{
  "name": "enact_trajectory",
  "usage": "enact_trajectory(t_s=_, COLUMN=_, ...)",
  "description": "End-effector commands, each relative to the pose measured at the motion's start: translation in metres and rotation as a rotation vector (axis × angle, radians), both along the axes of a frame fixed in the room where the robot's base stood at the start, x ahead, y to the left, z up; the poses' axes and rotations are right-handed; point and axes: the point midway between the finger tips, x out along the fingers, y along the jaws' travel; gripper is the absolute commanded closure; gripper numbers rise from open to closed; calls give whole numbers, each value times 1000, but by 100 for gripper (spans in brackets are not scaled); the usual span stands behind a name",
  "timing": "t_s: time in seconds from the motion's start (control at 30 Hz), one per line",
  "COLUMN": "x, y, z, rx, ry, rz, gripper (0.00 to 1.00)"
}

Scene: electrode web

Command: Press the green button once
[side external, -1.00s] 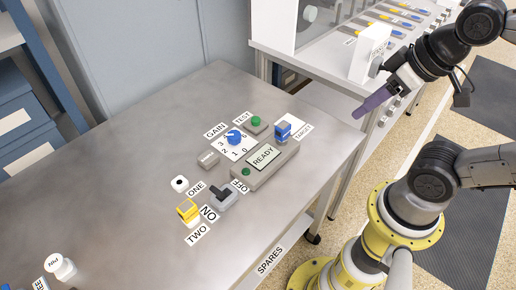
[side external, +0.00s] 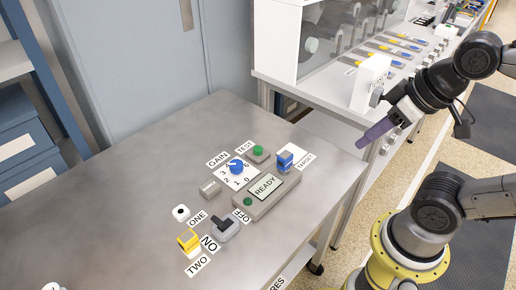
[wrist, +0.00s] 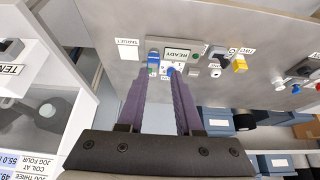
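A round green button (side external: 258,150) sits on a grey box beside the TEST label (side external: 245,148) on the metal table. A smaller green dot (side external: 248,202) shows on the READY display unit (side external: 266,188). My gripper (side external: 363,144), with purple fingers, hangs to the right of the table, apart from the button. In the wrist view its two fingers (wrist: 161,76) stand apart with nothing between them, so it is open. The READY display (wrist: 178,53) shows beyond the fingertips there.
A blue GAIN knob (side external: 237,167), a blue block (side external: 285,160) by the TARGET label, a black switch (side external: 226,228) and a yellow block (side external: 188,239) stand around the button. A white bench (side external: 345,95) with equipment is behind. The table's left side is largely clear.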

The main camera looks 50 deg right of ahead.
Motion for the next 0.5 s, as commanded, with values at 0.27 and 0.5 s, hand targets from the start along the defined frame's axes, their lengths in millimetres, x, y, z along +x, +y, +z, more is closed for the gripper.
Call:
enact_trajectory(t_s=0.27, x=0, y=0, z=0, rx=0, ry=0, rz=0, gripper=100)
enact_trajectory(t_s=0.5, x=0, y=0, z=0, rx=0, ry=0, rz=0, gripper=100)
